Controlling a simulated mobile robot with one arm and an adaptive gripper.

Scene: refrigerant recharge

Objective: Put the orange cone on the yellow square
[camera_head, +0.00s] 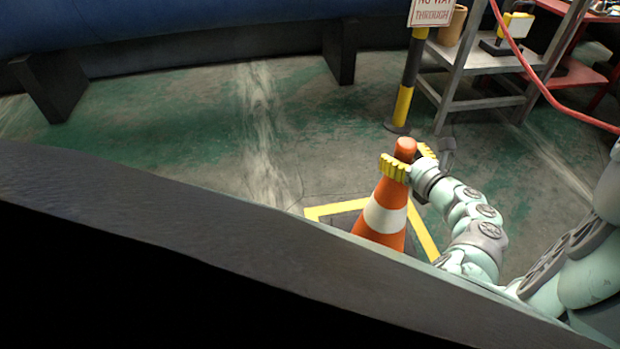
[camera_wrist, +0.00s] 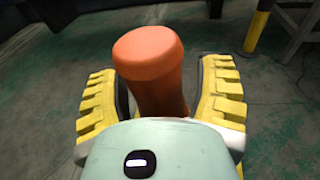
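The orange cone (camera_head: 387,210) with its white band stands upright, as far as I can see, over the yellow square (camera_head: 322,210), whose outline shows around it on the floor. Part of the square and the cone's lower end are hidden behind a dark edge in front. I cannot tell whether the cone touches the floor. My gripper (camera_head: 409,160) is around the cone's neck, with its yellow fingers close against both sides. In the wrist view, the cone's rounded top (camera_wrist: 148,55) rises between the fingers of my gripper (camera_wrist: 160,95).
A yellow and black post (camera_head: 405,95) with a sign stands behind the cone. A grey metal shelf (camera_head: 470,62) and a red hose (camera_head: 545,92) are at the upper right. Dark supports (camera_head: 340,55) stand at the back. The green floor left of the square is clear.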

